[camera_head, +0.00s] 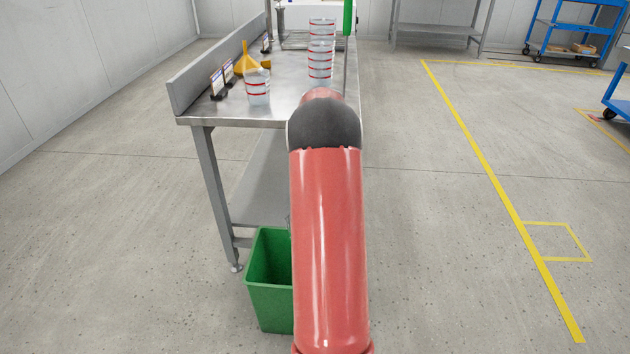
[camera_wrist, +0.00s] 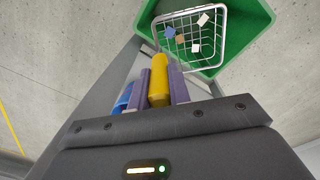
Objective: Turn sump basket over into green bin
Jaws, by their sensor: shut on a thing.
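In the wrist view, my gripper (camera_wrist: 160,88) is shut on the yellow handle (camera_wrist: 158,72) of the sump basket. The basket (camera_wrist: 216,60) is a white wire mesh basket showing against the green bin's opening. Several small pieces (camera_wrist: 181,39), blue, brown and white, appear to lie inside it. The green bin (camera_wrist: 258,42) surrounds most of the basket in this view; the height between them is hard to judge. In the head view, the green bin (camera_head: 270,308) stands on the floor by the bench's near end. My red arm hides the gripper and basket there.
A steel bench (camera_head: 230,112) carries clear red-banded containers (camera_head: 258,88), a yellow funnel (camera_head: 245,64) and small upright cards (camera_head: 217,84). A green-topped post (camera_head: 347,18) rises at its right side. The floor to the right is open, with yellow lines (camera_head: 490,175). Blue carts (camera_head: 570,35) stand far right.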

